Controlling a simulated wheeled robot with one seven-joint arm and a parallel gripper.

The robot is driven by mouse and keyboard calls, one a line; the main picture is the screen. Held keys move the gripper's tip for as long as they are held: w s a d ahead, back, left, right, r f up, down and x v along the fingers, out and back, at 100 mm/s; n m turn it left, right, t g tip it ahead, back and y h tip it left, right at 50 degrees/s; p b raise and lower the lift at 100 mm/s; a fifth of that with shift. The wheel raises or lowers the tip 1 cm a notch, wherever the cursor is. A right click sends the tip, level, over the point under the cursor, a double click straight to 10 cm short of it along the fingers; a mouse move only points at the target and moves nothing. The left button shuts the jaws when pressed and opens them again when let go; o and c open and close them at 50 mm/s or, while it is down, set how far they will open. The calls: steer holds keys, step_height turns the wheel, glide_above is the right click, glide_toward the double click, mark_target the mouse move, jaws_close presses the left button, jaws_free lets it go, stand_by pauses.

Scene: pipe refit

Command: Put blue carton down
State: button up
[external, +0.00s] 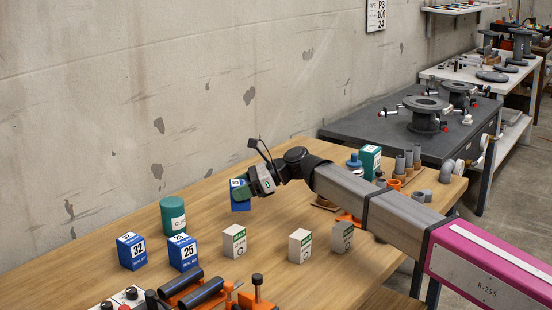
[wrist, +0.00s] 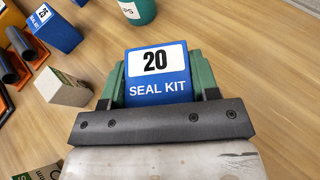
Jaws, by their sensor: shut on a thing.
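The blue carton (wrist: 157,75) is marked "20 SEAL KIT" in the wrist view. My gripper (wrist: 160,88) is shut on it, with green fingers on both sides. In the external view the carton (external: 240,196) hangs from my gripper (external: 243,192), apparently above the wooden table (external: 200,222). Its lower end appears clear of the tabletop. Two more blue cartons, marked 32 (external: 132,251) and 25 (external: 183,252), stand on the table to the left.
A green canister (external: 173,216) stands behind the blue cartons. White cartons (external: 234,242) stand in a row in front. Orange tooling with dark pipes (external: 200,293) lies at the front edge. Bare tabletop lies around the held carton.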

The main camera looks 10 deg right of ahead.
mark_target(241, 203)
steer(key=shift+f, duration=2.05)
steer(key=o, duration=0.9)
steer(key=v, duration=1.2)
steer(key=shift+r, duration=0.1)
